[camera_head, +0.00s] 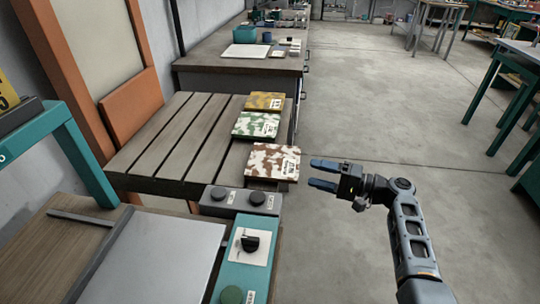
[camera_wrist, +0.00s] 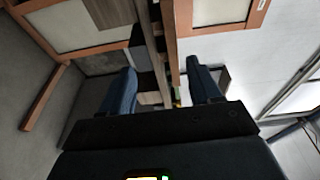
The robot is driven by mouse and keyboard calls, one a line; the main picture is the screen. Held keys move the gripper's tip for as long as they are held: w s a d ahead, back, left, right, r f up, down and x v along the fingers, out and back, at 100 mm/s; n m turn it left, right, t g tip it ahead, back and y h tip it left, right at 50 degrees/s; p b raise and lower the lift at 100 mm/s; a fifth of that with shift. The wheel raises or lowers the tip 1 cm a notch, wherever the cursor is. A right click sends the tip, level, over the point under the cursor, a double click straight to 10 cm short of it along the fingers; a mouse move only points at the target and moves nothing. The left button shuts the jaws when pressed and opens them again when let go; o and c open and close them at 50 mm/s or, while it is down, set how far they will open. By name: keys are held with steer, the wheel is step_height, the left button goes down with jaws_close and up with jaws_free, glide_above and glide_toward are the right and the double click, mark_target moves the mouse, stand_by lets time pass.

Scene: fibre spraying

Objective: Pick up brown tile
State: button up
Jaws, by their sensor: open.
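The brown tile (camera_head: 273,162), with a brown and white blotched pattern and a white label, lies at the near right corner of the slatted wooden table (camera_head: 160,150). My gripper (camera_head: 316,174) is open and empty, just right of the brown tile. Its blue fingers point left towards the tile and are apart from it. In the wrist view both fingers (camera_wrist: 163,90) show spread, with table edges between and beyond them. I cannot make out the brown tile in the wrist view.
A green-white tile (camera_head: 256,125) and a yellow tile (camera_head: 265,101) lie behind the brown one. A grey button box (camera_head: 241,200) and a teal panel with a black knob (camera_head: 250,244) stand in front. Open floor (camera_head: 345,120) lies right of the table.

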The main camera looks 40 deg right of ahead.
mark_target(294, 163)
steer(key=x, duration=0.2)
steer(key=p+x, duration=0.1)
steer(key=x, duration=0.2)
steer(key=d+r+p+x, duration=0.1)
steer(key=x, duration=0.1)
steer(key=shift+w+a, duration=0.2)
steer(key=shift+w, duration=0.4)
steer(key=shift+f, duration=0.1)
jaws_close()
